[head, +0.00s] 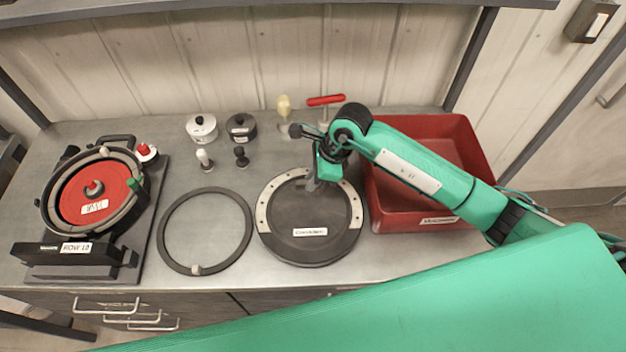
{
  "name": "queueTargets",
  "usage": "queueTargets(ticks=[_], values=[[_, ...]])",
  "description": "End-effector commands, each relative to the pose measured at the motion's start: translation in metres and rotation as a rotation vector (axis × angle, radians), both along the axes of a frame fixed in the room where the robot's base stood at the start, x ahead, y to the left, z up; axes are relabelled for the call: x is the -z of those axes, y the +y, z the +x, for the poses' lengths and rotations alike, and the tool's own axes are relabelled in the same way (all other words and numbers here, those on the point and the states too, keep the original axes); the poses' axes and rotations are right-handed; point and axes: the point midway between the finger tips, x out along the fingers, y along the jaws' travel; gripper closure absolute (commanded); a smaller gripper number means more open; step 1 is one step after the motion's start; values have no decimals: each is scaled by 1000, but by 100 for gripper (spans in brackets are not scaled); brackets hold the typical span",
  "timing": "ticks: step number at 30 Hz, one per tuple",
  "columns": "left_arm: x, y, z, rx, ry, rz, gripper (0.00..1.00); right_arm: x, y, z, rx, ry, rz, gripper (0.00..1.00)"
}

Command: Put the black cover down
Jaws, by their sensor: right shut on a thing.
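The black cover (310,228) is a round dark disc with a white label near its front edge. It is at the middle of the bench, and a pale crescent with small dots shows around its back rim. My right gripper (312,184) reaches in from the right over the back part of the cover. It points down and is shut on the cover; its fingertips are partly hidden by the wrist. The cover looks flat and level; I cannot tell whether it touches what is below it. My left gripper is not in view.
A dark ring (248,242) lies left of the cover. The seed meter (73,233) with a red disc (98,192) stands far left. A red bin (415,220) is close on the right. Small pots (201,133), knobs and a red T-handle (325,100) stand behind.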

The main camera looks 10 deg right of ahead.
Motion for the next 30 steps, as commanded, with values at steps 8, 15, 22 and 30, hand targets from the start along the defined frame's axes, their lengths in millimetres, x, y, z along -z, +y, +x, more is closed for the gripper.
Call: queueTargets(ticks=[8,15,22,30], values=[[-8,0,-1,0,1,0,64,24,0,0,0,0,1,100],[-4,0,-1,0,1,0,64,27,0,0,-1,0,0,100],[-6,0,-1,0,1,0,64,26,0,0,0,0,0,62],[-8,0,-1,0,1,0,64,22,-1,0,0,-1,0,62]])
